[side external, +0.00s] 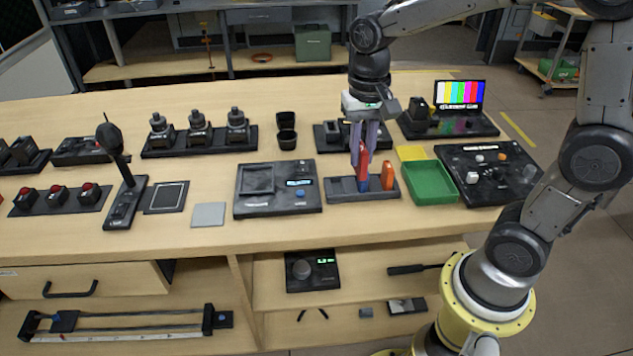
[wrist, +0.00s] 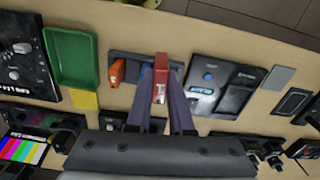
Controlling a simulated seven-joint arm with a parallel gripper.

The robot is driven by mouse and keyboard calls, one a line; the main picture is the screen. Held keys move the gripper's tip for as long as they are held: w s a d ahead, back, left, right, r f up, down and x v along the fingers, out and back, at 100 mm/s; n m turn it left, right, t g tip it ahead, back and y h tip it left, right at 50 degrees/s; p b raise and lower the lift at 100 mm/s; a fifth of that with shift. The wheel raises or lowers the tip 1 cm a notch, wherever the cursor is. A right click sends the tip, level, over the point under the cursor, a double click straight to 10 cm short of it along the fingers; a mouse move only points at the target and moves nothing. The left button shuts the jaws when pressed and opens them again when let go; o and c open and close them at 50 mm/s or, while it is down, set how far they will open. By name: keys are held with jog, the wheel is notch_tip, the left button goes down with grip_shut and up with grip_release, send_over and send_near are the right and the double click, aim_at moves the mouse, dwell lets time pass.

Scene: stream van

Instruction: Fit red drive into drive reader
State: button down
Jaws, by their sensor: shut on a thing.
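The red drive (side external: 363,161) is held between the fingers of my gripper (side external: 363,147), upright over the dark drive rack (side external: 341,190). In the wrist view, the red drive (wrist: 161,72) shows between the two fingers of my gripper (wrist: 160,96). I cannot tell whether its lower end is clear of the rack. A blue drive (side external: 363,185) stands in the rack, close to the red one. An orange drive (side external: 388,175) stands at the rack's right end. The drive reader (side external: 278,206), a dark box with a lit display and blue button, lies left of the rack; it also shows in the wrist view (wrist: 226,88).
A green tray (side external: 430,193) and a yellow pad (side external: 410,153) lie right of the rack. A dark control panel (side external: 475,187) is farther right.

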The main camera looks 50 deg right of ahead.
jog(key=w+f+n, duration=0.1)
jog(key=w, duration=0.2)
jog(key=w+f+n, duration=0.1)
jog(key=w+f, duration=0.1)
jog(key=w, duration=0.2)
jog(key=w+f, duration=0.1)
jog(key=w, duration=0.3)
jog(key=shift+w+a+f+n, duration=0.2)
jog(key=shift+a+n, duration=0.2)
jog(key=w+n, duration=0.1)
jog(key=w, duration=0.2)
jog(key=shift+w+r, duration=0.1)
jog(key=shift+r, duration=0.05)
jog(key=w+d+r+m, duration=0.2)
jog(key=d, duration=0.7)
jog(key=w+d+r+m, duration=0.2)
jog(key=w+d+r, duration=0.1)
jog(key=d, duration=0.6)
jog(key=shift+w+d+m, duration=0.35)
jog(key=shift+m, duration=0.05)
jog(key=shift+f, duration=2.9)
jog(key=shift+f, duration=1.9)
